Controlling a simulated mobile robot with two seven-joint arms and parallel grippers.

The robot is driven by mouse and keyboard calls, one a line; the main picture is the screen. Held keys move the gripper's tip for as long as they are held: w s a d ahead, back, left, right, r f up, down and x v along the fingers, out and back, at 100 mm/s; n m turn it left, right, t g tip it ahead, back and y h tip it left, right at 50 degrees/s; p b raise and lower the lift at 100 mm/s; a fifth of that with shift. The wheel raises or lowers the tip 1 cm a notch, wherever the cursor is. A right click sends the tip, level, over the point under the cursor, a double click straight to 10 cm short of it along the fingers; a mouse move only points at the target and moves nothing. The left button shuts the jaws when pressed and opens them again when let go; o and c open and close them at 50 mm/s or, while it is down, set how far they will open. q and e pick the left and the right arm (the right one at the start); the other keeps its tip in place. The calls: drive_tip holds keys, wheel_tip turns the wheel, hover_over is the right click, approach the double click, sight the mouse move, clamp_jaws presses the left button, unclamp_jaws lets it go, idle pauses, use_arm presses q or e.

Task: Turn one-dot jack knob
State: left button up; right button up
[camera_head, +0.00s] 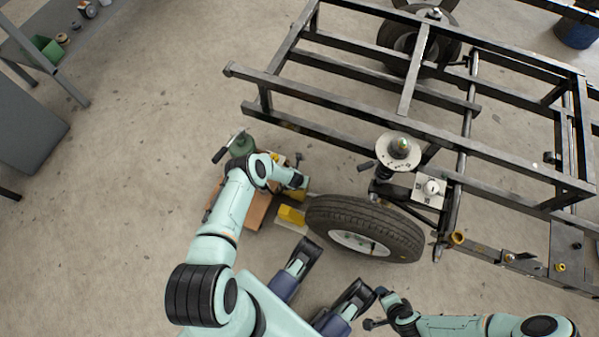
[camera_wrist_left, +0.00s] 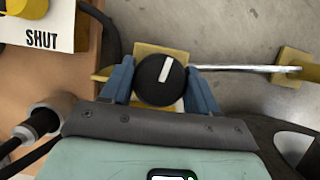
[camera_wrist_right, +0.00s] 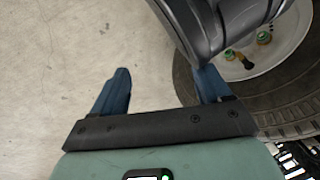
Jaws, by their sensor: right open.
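A round black knob (camera_wrist_left: 160,80) with a white pointer line sits on a yellowish block in the left wrist view. The pointer leans slightly right of straight up. My left gripper (camera_wrist_left: 161,82) has one blue finger on each side of the knob, closed against it as far as I can see. No dot marking shows. In the head view my left gripper (camera_head: 300,183) is low beside the tire and the knob cannot be made out there. My right gripper (camera_wrist_right: 160,85) is open and empty, above bare floor beside the wheel.
A tire (camera_head: 365,228) on the dark metal frame (camera_head: 410,110) stands right of my left gripper. A sign reading SHUT (camera_wrist_left: 45,35) and a brown board (camera_wrist_left: 40,70) lie left of the knob. A metal rod (camera_wrist_left: 245,68) runs right. Open floor (camera_head: 150,120) lies left.

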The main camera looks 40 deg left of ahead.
use_arm(q)
drive_tip(key=o, duration=0.4)
drive_tip(key=shift+r, duration=0.1)
use_arm(e)
drive_tip(key=shift+r, duration=0.1)
use_arm(q)
drive_tip(key=p+v, duration=0.2)
drive_tip(key=v, duration=0.1)
drive_tip(key=shift+r+p, duration=0.15)
drive_tip(key=shift+p, duration=0.2)
drive_tip(key=p+v, duration=0.5)
drive_tip(key=v, duration=0.5)
use_arm(e)
drive_tip(key=s+a+r+n+g+y, duration=0.1)
drive_tip(key=s+a+r+g, duration=0.1)
drive_tip(key=s+a+r, duration=0.3)
drive_tip(key=shift+s+a+r+g+y, duration=0.35)
drive_tip(key=shift+s+r, duration=1.3)
drive_tip(key=shift+r, duration=0.9)
use_arm(q)
drive_tip(key=shift+s+d, duration=0.1)
drive_tip(key=shift+s, duration=0.05)
